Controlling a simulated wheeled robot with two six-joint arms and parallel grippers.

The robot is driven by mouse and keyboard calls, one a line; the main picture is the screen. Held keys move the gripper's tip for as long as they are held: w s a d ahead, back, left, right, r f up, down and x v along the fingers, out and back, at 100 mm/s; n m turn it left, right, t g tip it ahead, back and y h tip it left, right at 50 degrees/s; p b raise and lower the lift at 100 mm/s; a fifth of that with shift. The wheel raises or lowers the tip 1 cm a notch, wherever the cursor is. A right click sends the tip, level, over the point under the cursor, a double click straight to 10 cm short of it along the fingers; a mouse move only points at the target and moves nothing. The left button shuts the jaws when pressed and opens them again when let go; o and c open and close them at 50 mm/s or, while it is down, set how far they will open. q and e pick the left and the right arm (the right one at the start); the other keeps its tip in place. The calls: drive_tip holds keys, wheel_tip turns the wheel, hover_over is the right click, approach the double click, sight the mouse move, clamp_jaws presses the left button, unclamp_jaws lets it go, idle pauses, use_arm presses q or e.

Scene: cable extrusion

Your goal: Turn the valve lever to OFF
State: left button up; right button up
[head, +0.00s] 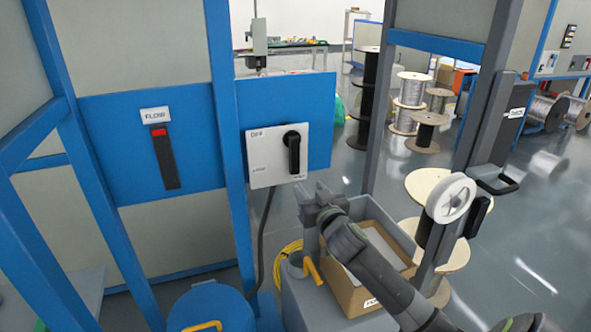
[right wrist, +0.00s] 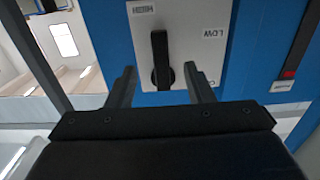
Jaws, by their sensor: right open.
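The black valve lever (head: 292,152) is on a grey-white plate (head: 262,160) fixed to a blue panel. It points down in the head view, toward the lower label. In the right wrist view the picture is turned over, and the lever (right wrist: 160,52) points up toward the HIGH label (right wrist: 144,7); LOW is at its right. The OFF label (head: 257,135) is at the plate's upper left in the head view. My right gripper (head: 311,188) is open and empty, below and right of the plate. In the right wrist view its fingers (right wrist: 160,70) appear either side of the lever's pivot end, apparently apart from it.
A FLOW gauge (head: 165,157) with a red mark at its top is on the blue panel at left. A cardboard box (head: 352,290) in a grey bin stands below my right arm. A blue post (head: 227,130) runs left of the plate. Cable spools stand behind.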

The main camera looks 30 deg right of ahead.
sight(296, 170)
drive_tip(key=p+x, duration=0.1)
drive_tip(key=x, duration=0.9)
drive_tip(key=shift+w, duration=0.4)
clamp_jaws()
